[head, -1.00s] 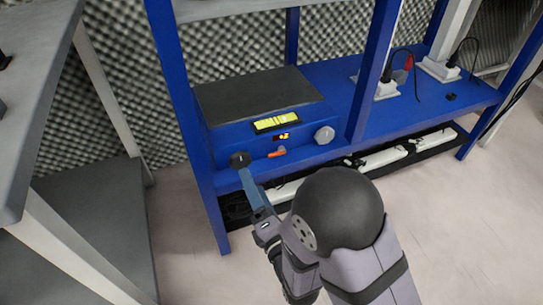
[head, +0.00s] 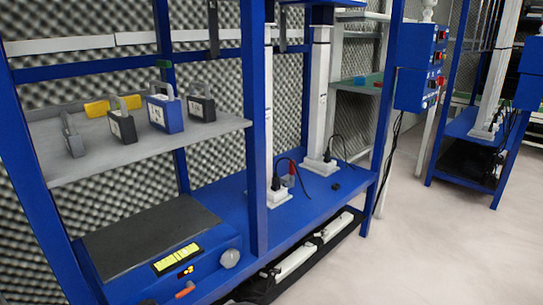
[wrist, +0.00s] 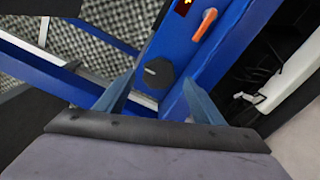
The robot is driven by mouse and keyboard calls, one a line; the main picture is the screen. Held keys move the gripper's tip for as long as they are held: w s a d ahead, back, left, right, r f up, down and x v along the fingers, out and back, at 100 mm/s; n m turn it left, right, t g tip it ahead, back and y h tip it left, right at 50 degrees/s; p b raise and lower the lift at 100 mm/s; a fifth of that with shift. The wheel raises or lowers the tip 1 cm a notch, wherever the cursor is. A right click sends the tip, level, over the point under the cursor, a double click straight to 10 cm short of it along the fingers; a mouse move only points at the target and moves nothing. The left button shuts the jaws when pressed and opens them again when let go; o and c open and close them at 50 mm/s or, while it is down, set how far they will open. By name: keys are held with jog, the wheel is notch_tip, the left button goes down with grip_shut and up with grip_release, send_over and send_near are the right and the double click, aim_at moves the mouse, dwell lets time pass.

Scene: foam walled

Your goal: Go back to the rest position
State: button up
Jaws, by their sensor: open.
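My gripper (wrist: 159,79) shows in the wrist view, its two blue-grey fingers apart and nothing held between them. A black round knob (wrist: 158,71) on the blue panel (wrist: 182,42) appears between the fingertips. I cannot tell how much clearance there is, or whether either finger touches it. A red-orange lever (wrist: 205,24) lies beyond the knob. My arm and gripper are out of the head view.
A blue rack frame (head: 256,140) rises around the unit. A grey shelf (head: 75,165) above holds several handled blocks, including a blue one (head: 165,112). White cases (head: 295,260) lie under the bench. A blue control box (head: 421,68) hangs at right. The pale floor (head: 430,250) is clear.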

jog(key=w+d+r+m+g+h+p, duration=0.15)
jog(key=w+d+m+h+p, duration=0.25)
jog(key=d+m, duration=0.5)
jog(key=w+d+r+m+g+h+p, duration=0.15)
jog(key=w+d+m+h+p, duration=0.3)
jog(key=d, duration=0.65)
jog(key=s+d+r+m+g+h+p, duration=0.25)
jog(key=s+d+m+g, duration=0.25)
jog(key=s+d+m, duration=0.45)
jog(key=s+d+r+m+g+h+p, duration=0.25)
jog(key=s+d+r+m+g, duration=0.2)
jog(key=s+d+m, duration=0.5)
notch_tip(320, 180, up, 37)
jog(key=s+d+n+p, duration=0.1)
jog(key=p, duration=3.7)
jog(key=shift+s+d+y, duration=0.15)
jog(key=shift+s+y, duration=0.1)
jog(key=shift+y, duration=0.2)
